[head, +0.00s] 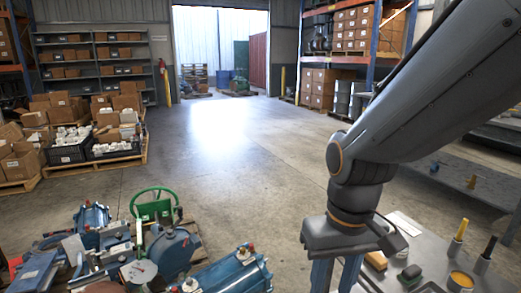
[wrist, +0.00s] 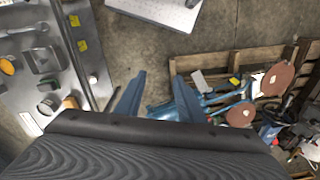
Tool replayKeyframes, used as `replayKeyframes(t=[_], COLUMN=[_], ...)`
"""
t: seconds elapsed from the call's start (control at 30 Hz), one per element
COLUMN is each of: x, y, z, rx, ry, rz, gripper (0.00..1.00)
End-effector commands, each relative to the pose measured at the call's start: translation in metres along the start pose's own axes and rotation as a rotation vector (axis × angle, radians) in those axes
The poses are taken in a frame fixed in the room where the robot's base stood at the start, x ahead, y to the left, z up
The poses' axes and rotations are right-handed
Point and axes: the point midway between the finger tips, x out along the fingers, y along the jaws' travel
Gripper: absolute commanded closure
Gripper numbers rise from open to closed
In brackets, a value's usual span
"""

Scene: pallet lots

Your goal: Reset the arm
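My grey arm (head: 420,100) reaches down from the upper right in the head view. My gripper (head: 336,276) hangs from its end with two blue fingers pointing down, their tips cut off by the lower edge. In the wrist view my gripper (wrist: 160,78) shows both blue fingers spread apart. Only bare floor and part of the scene below show between them, and nothing is held. The gripper is between the metal table and the pallet of blue machine parts.
A metal table (head: 405,240) with brushes and small tins is at the lower right. Blue valves and pumps (head: 232,272) lie at lower left, on a wooden pallet (wrist: 250,60). Boxed pallets (head: 95,165) stand left. The middle concrete floor (head: 230,150) is clear.

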Motion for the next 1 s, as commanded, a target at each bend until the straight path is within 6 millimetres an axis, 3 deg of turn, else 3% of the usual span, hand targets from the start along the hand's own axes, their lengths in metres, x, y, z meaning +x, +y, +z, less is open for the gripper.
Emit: replayKeyframes(t=[0.5, 0.93, 1.0], x=[-0.06, -0.064, -0.064], y=[0.051, 0.062, 0.062], z=[0.012, 0.015, 0.014], rx=[0.145, 0.172, 0.172], ry=[-0.006, -0.006, -0.006], rz=[0.031, 0.037, 0.037], gripper=[0.65, 0.65, 0.69])
